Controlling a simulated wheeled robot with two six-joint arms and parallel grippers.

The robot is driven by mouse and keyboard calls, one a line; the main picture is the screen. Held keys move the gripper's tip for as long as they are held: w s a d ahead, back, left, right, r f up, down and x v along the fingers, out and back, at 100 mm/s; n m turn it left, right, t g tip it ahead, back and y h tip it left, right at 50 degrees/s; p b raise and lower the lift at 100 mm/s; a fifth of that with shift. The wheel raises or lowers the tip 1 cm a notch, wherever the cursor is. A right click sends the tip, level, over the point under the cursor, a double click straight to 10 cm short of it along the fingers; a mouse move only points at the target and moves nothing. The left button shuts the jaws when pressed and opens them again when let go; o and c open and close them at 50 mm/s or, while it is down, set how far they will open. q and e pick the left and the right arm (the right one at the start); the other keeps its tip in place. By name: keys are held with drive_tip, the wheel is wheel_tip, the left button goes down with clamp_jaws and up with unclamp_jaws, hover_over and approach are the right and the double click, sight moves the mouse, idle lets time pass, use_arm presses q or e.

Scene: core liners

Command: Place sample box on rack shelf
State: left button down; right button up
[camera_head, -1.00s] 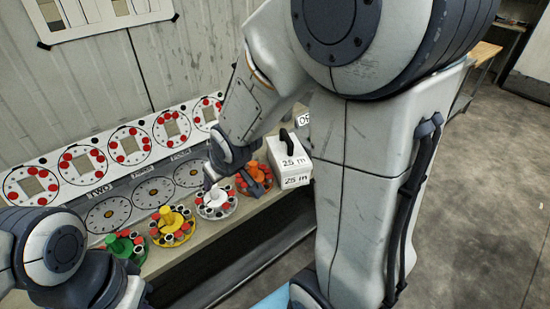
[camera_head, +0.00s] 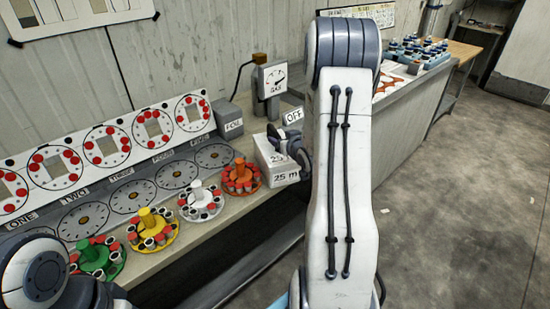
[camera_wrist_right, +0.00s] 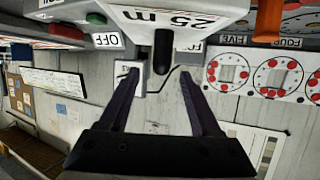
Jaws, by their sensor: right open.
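The sample box (camera_head: 270,158) is a pale grey-white box marked "25 m", standing on the bench right of the orange carousel. It shows upside down at the top of the right wrist view (camera_wrist_right: 200,22), with its black handle (camera_wrist_right: 163,52) pointing down in the picture. My right gripper (camera_head: 293,143) is at the box's top right in the head view, and partly hides it. In the right wrist view the open fingers (camera_wrist_right: 158,78) lie either side of the handle, with gaps on both sides. My left gripper is out of view. I cannot identify the rack shelf.
Green (camera_head: 95,257), yellow (camera_head: 152,228), white (camera_head: 200,200) and orange (camera_head: 241,177) carousels line the bench left of the box. A gas gauge (camera_head: 272,78) and an OFF sign (camera_head: 293,116) stand behind it. Open floor (camera_head: 470,200) lies at right.

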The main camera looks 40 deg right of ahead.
sight(278, 135)
drive_tip(key=p+x, duration=0.1)
drive_tip(key=x, duration=0.4)
drive_tip(key=shift+w, duration=0.2)
clamp_jaws()
idle(1.1)
drive_tip(key=shift+d+r, duration=0.1)
drive_tip(key=shift+r, duration=0.1)
